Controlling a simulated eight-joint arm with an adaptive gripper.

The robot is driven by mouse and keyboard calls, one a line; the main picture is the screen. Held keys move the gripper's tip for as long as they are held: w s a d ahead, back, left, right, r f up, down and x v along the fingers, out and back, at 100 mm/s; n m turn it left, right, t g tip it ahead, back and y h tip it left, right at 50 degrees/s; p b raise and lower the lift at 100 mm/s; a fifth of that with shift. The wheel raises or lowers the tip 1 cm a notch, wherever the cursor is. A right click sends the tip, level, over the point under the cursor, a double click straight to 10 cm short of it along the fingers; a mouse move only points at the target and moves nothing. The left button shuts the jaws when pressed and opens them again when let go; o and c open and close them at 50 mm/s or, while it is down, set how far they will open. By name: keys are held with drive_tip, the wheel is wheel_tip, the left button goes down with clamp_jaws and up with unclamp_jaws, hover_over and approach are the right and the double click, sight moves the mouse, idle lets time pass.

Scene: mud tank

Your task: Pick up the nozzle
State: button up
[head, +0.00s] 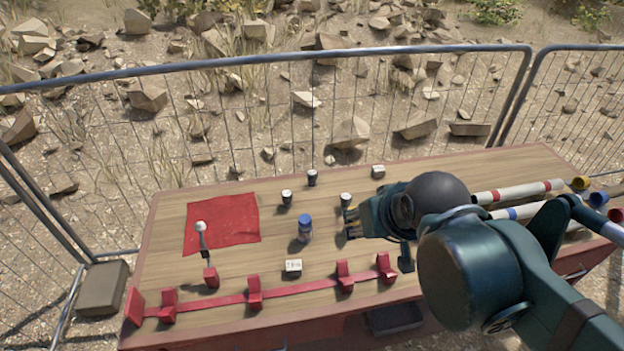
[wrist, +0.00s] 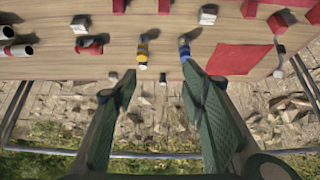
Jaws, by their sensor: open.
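No piece is plainly marked as the nozzle. A short yellow-and-dark piece with a pale end (wrist: 143,50) stands on the table and may be the nozzle, but I cannot be sure. In the head view it is mostly hidden by my gripper (head: 352,222). A small jar with a blue cap (head: 304,228) stands left of the gripper; it also shows in the wrist view (wrist: 184,48). In the wrist view my gripper (wrist: 158,82) is open and empty, and the yellow and blue pieces show beyond the gap between its fingertips.
Small dark cups with pale tops (head: 286,198) stand nearby. A red mat (head: 222,222), a ball-topped rod (head: 201,235) and red brackets (head: 254,292) lie left and front. White blocks (head: 293,267) stand about. Banded pipes (head: 518,191) lie right. A wire fence (head: 300,110) runs behind.

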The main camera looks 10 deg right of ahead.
drive_tip(key=w, duration=0.1)
drive_tip(key=m+g+h, duration=0.2)
drive_tip(key=m+g, duration=0.5)
drive_tip(key=m, duration=1)
hover_over(311, 173)
drive_tip(key=f, duration=2.4)
drive_tip(key=shift+s+a, duration=0.15)
drive_tip(key=shift+a, duration=0.2)
drive_tip(key=shift+f, duration=0.3)
drive_tip(key=shift+d+f, duration=0.15)
drive_tip(key=shift+f, duration=1.1)
